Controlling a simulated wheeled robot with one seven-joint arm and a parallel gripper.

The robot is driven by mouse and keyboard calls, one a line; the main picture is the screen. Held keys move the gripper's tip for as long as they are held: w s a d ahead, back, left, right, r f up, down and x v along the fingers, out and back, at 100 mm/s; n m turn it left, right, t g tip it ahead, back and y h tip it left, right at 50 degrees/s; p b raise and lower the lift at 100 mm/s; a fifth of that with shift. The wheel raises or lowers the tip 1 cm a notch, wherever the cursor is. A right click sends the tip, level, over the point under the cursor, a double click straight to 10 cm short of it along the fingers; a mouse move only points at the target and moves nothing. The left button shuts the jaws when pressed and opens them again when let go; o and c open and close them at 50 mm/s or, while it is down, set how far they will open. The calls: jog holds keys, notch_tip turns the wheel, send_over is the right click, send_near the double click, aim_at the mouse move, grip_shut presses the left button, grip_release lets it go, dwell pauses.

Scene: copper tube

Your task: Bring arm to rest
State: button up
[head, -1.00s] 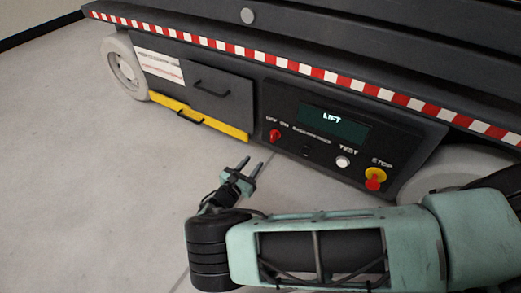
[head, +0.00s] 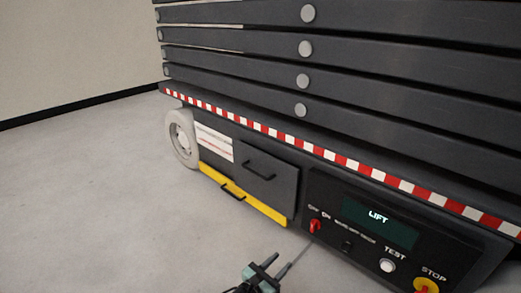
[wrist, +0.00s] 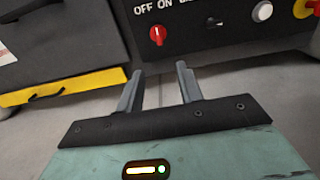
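My gripper (head: 283,262) shows at the bottom edge of the head view, with most of the arm out of the picture. In the wrist view, my gripper (wrist: 160,70) has its two grey fingers apart with nothing between them. The fingers point toward the lower front of a dark lift machine (head: 270,115) with a red and white striped edge. Its control panel (head: 440,262) has a lit "LIFT" screen (head: 380,219). A red knob (head: 314,226), also in the wrist view (wrist: 157,36), lies beyond the fingertips. The gripper appears apart from the machine.
A white test button (head: 387,265) and a yellow and red stop button (head: 427,286) are on the panel. Open floor (head: 90,200) lies to the left.

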jog(key=s+d+r+m+g+y+p, duration=0.15)
jog(key=s+r+m+g+y, duration=0.5)
jog(key=r, duration=0.85)
jog(key=s+d+r+m+g+y+p, duration=0.1)
jog(key=s+r+m+g+y+p, duration=0.15)
jog(key=s+r+m+g, duration=0.95)
jog(key=s+d+r+t+y, duration=0.2)
jog(key=s+r+t, duration=0.1)
jog(key=s+r, duration=0.3)
jog(key=s+d+r+t+y, duration=0.2)
jog(key=s+d+r+t, duration=0.1)
jog(key=r, duration=0.5)
notch_tip(320, 180, up, 38)
jog(key=p, duration=3.8)
jog(key=shift+a+m, duration=0.35)
jog(key=shift+m, duration=0.1)
jog(key=shift+f, duration=0.1)
